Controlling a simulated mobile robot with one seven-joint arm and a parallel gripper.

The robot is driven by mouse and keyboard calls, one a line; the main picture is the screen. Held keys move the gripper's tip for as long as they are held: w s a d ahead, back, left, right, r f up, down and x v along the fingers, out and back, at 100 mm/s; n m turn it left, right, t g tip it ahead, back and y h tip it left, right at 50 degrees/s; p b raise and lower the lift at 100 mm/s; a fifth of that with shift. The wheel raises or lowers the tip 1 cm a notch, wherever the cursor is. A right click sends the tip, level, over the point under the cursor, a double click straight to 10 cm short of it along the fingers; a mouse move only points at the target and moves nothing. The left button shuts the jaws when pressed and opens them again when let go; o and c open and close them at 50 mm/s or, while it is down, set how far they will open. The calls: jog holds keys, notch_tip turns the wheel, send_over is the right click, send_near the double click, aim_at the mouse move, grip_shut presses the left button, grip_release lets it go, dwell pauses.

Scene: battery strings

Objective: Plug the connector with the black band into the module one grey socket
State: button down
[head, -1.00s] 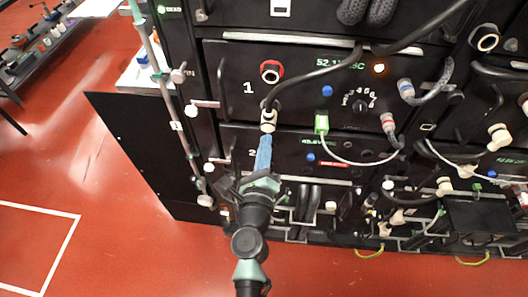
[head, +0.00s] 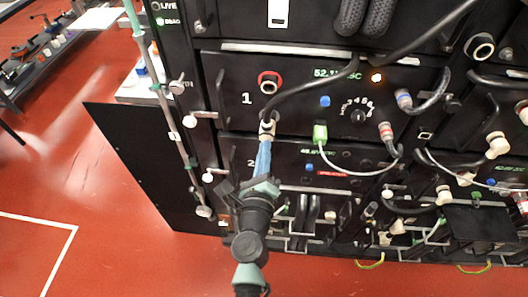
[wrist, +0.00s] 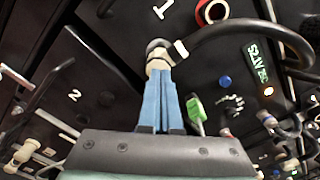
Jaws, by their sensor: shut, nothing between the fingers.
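Module one (head: 300,105) is the black panel marked "1". A pale connector (head: 267,128) on a thick black cable sits at its lower left; it also shows in the wrist view (wrist: 158,62). A dark part shows at its upper end, but I cannot clearly tell a black band. In the wrist view the fingers (wrist: 161,76) are shut and empty.
A red-ringed socket (head: 270,82) is above the connector. A green plug (head: 320,134) with a white cable sits close to the right. The black cable (head: 310,90) arches over the panel. Module two (head: 285,155) lies below. Open red floor is at the left.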

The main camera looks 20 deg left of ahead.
jog(key=shift+w+a+r, duration=0.1)
jog(key=shift+w+a, duration=0.1)
jog(key=shift+w, duration=0.45)
jog(key=shift+s, duration=0.15)
jog(key=shift+v, duration=2.25)
